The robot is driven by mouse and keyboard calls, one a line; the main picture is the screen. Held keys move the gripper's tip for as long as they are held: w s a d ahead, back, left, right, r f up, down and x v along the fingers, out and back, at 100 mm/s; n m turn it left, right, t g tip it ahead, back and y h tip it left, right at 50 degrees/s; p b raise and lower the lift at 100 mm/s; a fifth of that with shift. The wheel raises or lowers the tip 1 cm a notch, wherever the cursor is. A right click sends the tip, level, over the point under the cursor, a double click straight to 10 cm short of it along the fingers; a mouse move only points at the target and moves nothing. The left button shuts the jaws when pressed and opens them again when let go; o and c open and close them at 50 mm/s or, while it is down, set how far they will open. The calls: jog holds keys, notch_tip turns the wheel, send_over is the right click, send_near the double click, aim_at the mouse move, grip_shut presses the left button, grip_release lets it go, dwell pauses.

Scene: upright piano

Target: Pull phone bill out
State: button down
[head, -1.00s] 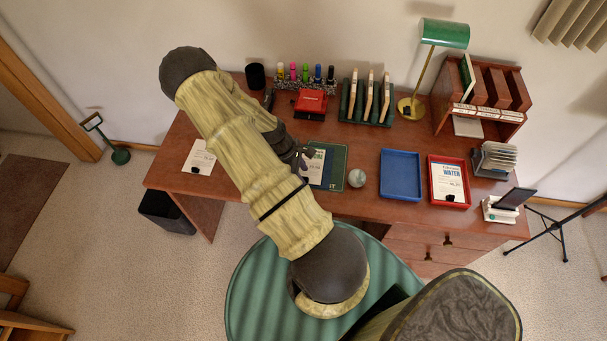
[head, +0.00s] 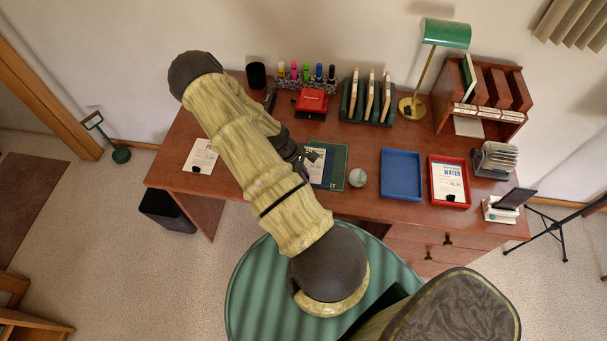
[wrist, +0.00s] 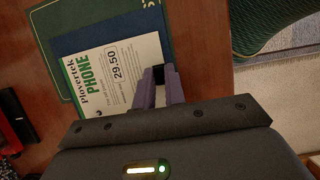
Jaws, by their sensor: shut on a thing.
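The phone bill (wrist: 105,75) is a white sheet with a green PHONE heading and 29.50 in a box. In the wrist view it lies over a dark blue sheet or folder (wrist: 72,44), with a green mat (wrist: 44,20) around it. My gripper (wrist: 160,84) is shut on the small black clip (wrist: 158,74) at the bill's edge. In the head view my arm hides part of the bill (head: 315,166) and most of my gripper (head: 303,168). The green mat (head: 338,165) lies on the desk.
A round paperweight (head: 357,177) sits right of the mat. Beyond it are an empty blue tray (head: 401,175) and a red tray (head: 434,192) with a water bill. Another clipped sheet (head: 201,156) lies at the left. A red box (head: 311,103) and pens stand behind.

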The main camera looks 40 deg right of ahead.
jog(key=shift+r+p, duration=1.35)
jog(key=shift+r, duration=0.4)
jog(key=shift+r+p, duration=1.05)
jog(key=shift+r, duration=0.35)
jog(key=shift+r, duration=0.1)
notch_tip(320, 180, up, 6)
jog(key=p, duration=0.4)
